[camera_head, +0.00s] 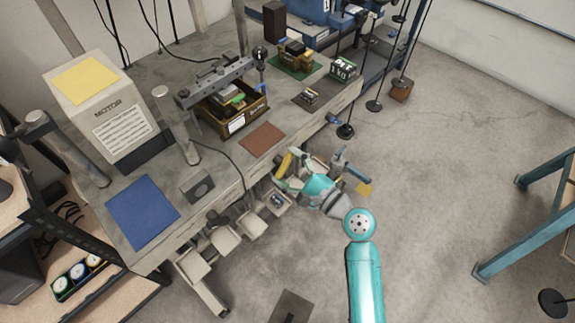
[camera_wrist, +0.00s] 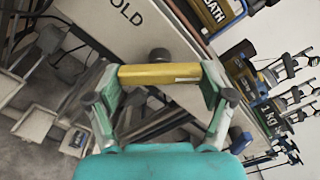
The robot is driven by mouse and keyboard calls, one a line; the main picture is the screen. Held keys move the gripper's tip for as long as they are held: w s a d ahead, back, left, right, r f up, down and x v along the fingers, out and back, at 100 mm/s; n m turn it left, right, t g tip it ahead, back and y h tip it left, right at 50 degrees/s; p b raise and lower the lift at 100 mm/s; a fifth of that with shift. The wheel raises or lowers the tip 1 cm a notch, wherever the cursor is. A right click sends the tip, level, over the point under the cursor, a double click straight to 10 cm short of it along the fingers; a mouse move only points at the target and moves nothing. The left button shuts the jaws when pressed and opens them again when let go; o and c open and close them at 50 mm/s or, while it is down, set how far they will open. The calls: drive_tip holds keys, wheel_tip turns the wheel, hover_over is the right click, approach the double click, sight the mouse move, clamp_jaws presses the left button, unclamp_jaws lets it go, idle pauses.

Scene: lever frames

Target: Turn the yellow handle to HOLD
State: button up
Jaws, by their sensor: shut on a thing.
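The yellow handle (camera_wrist: 160,74) lies across the middle of the wrist view, between the two fingers of my gripper (camera_wrist: 160,88). My gripper is shut on it. In the head view the yellow handle (camera_head: 284,166) shows at the front edge of the workbench, partly hidden by my gripper (camera_head: 290,172). A pale panel (camera_wrist: 100,22) behind the handle carries black letters reading "OLD", cut off at the picture's top. A dark round knob (camera_wrist: 159,55) shows just behind the handle. The handle's exact angle against the label cannot be told.
Pale bins (camera_head: 223,239) hang along the bench front at left.

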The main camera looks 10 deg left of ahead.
drive_tip(key=n, duration=0.8)
drive_tip(key=shift+r+n, duration=0.1)
drive_tip(key=shift+n, duration=0.2)
drive_tip(key=n, duration=0.4)
drive_tip(key=shift+r, duration=0.1)
drive_tip(key=shift+n, duration=2.3)
drive_tip(key=o, duration=1)
drive_tip(key=shift+o, duration=0.2)
drive_tip(key=shift+r, duration=0.1)
drive_tip(key=shift+s, duration=0.1)
drive_tip(key=v, duration=1.2)
